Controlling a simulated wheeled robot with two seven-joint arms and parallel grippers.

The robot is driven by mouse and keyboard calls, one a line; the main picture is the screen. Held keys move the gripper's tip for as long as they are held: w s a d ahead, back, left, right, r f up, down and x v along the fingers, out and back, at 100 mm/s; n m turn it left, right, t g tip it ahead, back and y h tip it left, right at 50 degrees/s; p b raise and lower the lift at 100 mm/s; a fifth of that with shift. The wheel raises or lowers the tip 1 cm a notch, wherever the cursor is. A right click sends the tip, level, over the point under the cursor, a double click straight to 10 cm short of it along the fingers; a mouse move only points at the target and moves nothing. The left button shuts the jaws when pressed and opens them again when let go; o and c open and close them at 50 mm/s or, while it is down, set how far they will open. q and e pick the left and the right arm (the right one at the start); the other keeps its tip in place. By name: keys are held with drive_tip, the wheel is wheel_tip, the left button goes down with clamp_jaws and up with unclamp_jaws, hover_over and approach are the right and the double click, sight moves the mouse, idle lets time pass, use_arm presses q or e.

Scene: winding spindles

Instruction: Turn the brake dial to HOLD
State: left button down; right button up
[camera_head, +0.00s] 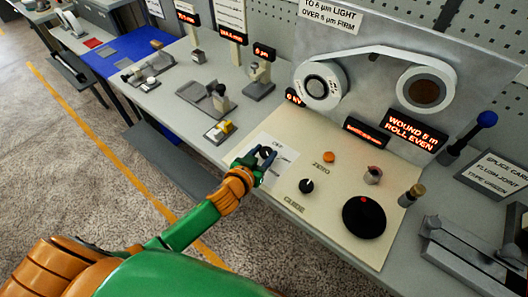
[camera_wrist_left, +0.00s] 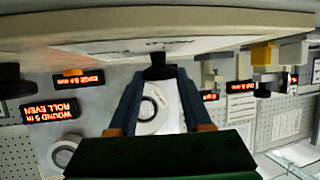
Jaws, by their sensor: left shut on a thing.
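The brake dial, a small dark knob (camera_head: 266,150), stands on a white label card (camera_head: 284,160) at the left of the cream panel. My left gripper (camera_head: 264,160) reaches in from the lower left and is shut on this dial. In the left wrist view the dark dial (camera_wrist_left: 157,68) sits between the two fingertips of my left gripper (camera_wrist_left: 158,76). The lettering on the card is partly covered by the gripper and too small to read surely, so I cannot tell where the dial points. My right gripper is not in view.
Behind stand two rolls (camera_head: 322,86) and a lit "WOUND 5 m ROLL EVEN" sign (camera_head: 417,130).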

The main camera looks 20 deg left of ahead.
use_arm(q)
drive_tip(key=shift+w+a+r+m+h+p, duration=0.15)
drive_tip(key=shift+m+h+p, duration=0.15)
drive_tip(key=shift+m+h, duration=0.3)
drive_tip(key=shift+s+a+m+h+p, duration=0.1)
drive_tip(key=shift+m+h+p, duration=0.15)
drive_tip(key=shift+m+h, duration=0.3)
drive_tip(key=shift+w+a+m+g+h, duration=0.15)
drive_tip(key=shift+m+g+h, duration=0.45)
drive_tip(key=shift+m+h, duration=0.3)
drive_tip(key=shift+a+f+m+g+h+b, duration=0.1)
drive_tip(key=shift+f+m+g+h+b, duration=0.2)
drive_tip(key=shift+h, duration=0.35)
drive_tip(key=m+g+h+b, duration=0.1)
drive_tip(key=m+h+b, duration=0.1)
drive_tip(key=shift+w+m+g, duration=0.15)
drive_tip(key=shift+m+g, duration=0.2)
drive_tip(key=shift+g, duration=0.05)
drive_tip(key=m+g+h+b, duration=0.1)
drive_tip(key=m+g+b, duration=0.1)
drive_tip(key=b, duration=0.1)
drive_tip(key=shift+a+f+h, duration=0.1)
drive_tip(key=shift+h, duration=0.3)
drive_tip(key=shift+m+g+h+b, duration=0.5)
drive_tip(key=shift+m+g+b, duration=0.15)
drive_tip(key=shift+b, duration=0.25)
drive_tip(key=shift+w+r+m+g+b, duration=0.1)
drive_tip(key=shift+r+m+g+b, duration=0.15)
drive_tip(key=shift+m+b, duration=0.1)
